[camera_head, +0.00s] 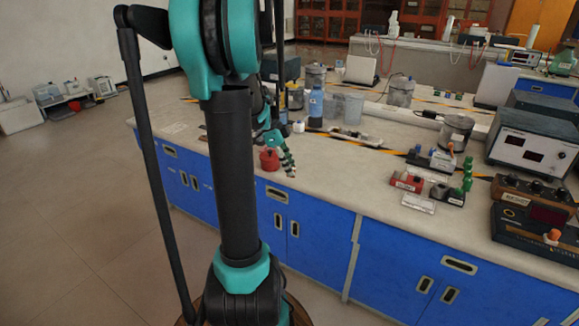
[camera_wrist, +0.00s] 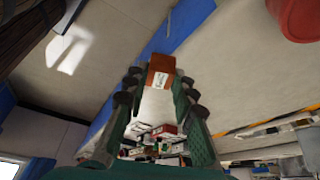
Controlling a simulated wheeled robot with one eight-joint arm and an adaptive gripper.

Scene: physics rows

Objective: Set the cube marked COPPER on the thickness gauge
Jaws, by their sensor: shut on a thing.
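My gripper (camera_wrist: 160,82) shows in the wrist view with its dark green fingers on either side of a brown, copper-coloured cube (camera_wrist: 161,64). The cube carries a white label whose lettering is too small to read. It is held between the fingertips. In the head view my arm hides much of the gripper, and the cube cannot be made out clearly. I cannot tell for certain which bench device is the thickness gauge; a small red labelled device (camera_head: 406,182) and a dark one (camera_head: 449,195) stand near the front edge.
A red pot-like thing (camera_head: 269,161) stands on the bench close to my gripper; it also shows in the wrist view (camera_wrist: 298,16). A metal pot (camera_head: 456,132) and instrument boxes (camera_head: 528,146) crowd the right. The front middle of the benchtop (camera_head: 340,180) is clear.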

